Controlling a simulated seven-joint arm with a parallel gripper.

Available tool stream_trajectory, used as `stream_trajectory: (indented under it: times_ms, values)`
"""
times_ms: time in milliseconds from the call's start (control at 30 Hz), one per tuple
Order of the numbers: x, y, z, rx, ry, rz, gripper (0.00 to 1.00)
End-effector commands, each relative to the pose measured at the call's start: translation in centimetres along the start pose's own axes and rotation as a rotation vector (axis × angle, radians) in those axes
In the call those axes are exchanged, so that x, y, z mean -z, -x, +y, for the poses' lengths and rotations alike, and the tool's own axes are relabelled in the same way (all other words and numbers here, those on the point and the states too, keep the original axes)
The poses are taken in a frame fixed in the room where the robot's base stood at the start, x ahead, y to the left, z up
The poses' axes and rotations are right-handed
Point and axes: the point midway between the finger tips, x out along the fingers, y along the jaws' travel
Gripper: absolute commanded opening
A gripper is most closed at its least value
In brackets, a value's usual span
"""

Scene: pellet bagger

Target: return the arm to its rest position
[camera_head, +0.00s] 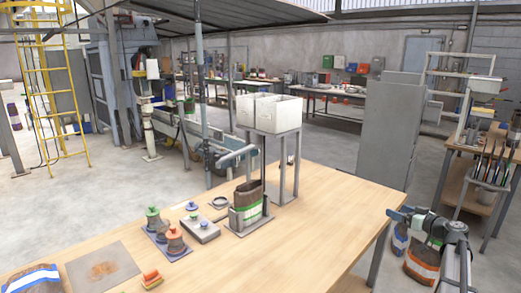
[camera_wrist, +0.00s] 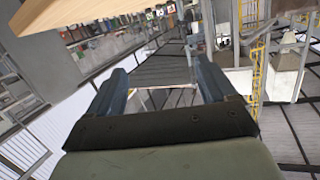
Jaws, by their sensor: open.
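My gripper (camera_head: 398,212) is at the lower right in the head view, off the right edge of the wooden table (camera_head: 330,190). Its jaws point left toward the table. In the wrist view, the two blue-grey fingers of the gripper (camera_wrist: 163,72) stand apart with nothing between them. The wrist view is strongly tilted and looks out over the hall, with a corner of a light wooden top (camera_wrist: 60,22) at upper left.
On the table stand a brown bag (camera_head: 247,199) in a metal holder, a white bin (camera_head: 270,113) on a metal stand, colored knobbed pieces (camera_head: 174,243) and a grey plate (camera_head: 103,267). Sacks (camera_head: 423,262) stand on the floor near my arm. A tool bench (camera_head: 470,150) is at right.

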Motion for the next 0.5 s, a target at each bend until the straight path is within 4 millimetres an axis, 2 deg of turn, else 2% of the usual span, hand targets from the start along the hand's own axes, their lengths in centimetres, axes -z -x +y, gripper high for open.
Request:
stream_trajectory:
  times_ms: [33, 100, 200, 367, 500]
  values:
    - [-1.2, 1.4, 0.5, -0.024, -0.025, 0.005, 0.84]
    - [-2.9, 2.7, 1.0, -0.050, -0.061, 0.004, 0.84]
    - [-5.3, 3.3, 0.9, -0.068, -0.108, -0.013, 0.84]
    - [-9.8, 3.0, -0.4, -0.069, -0.183, -0.070, 0.84]
    - [-14.7, 1.7, -3.0, -0.051, -0.256, -0.154, 0.84]
